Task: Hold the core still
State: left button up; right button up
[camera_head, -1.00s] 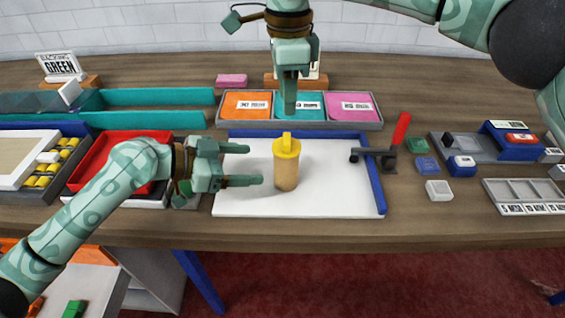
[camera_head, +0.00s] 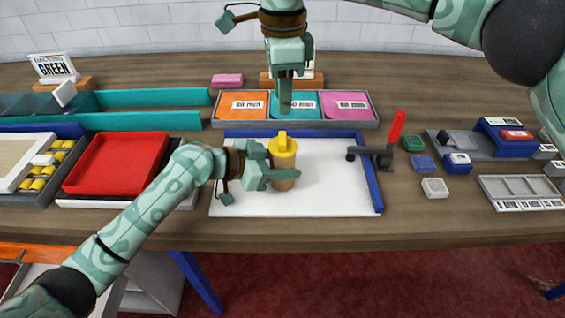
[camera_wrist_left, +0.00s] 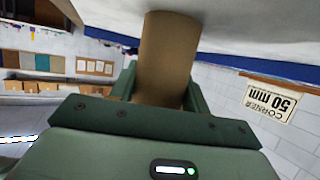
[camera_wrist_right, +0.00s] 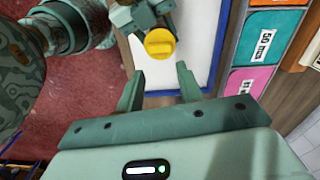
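The core, a tan cylinder with a yellow cap (camera_head: 283,146), stands upright on the white board (camera_head: 330,190). My left gripper (camera_head: 284,168) reaches it low from the left; one finger passes in front of it and the other is hidden behind it. In the left wrist view the bare core (camera_wrist_left: 165,55) stands between the two spread fingers; contact on both sides cannot be made out. My right gripper (camera_head: 286,104) points down above the teal tray section, behind the core. In the right wrist view its fingers (camera_wrist_right: 160,75) are apart and empty.
Blue rails (camera_head: 371,175) edge the board, with a red-handled clamp (camera_head: 394,128) at right. The orange, teal and pink tray (camera_head: 240,122) stands behind. A red tray (camera_head: 115,165) lies at left, under my left arm's side. Small blocks (camera_head: 434,187) lie right.

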aim_at(283, 138)
pick_arm(q)
jog(key=c, duration=0.5)
pick_arm(e)
jog(key=shift+o, duration=0.4)
pick_arm(q)
jog(key=shift+c, duration=0.2)
pick_arm(e)
jog(key=s+r+n+t, duration=0.2)
jog(key=s+n+t, duration=0.15)
jog(key=n, duration=1.25)
jog(key=x, duration=1.2)
jog(key=shift+s, duration=0.25)
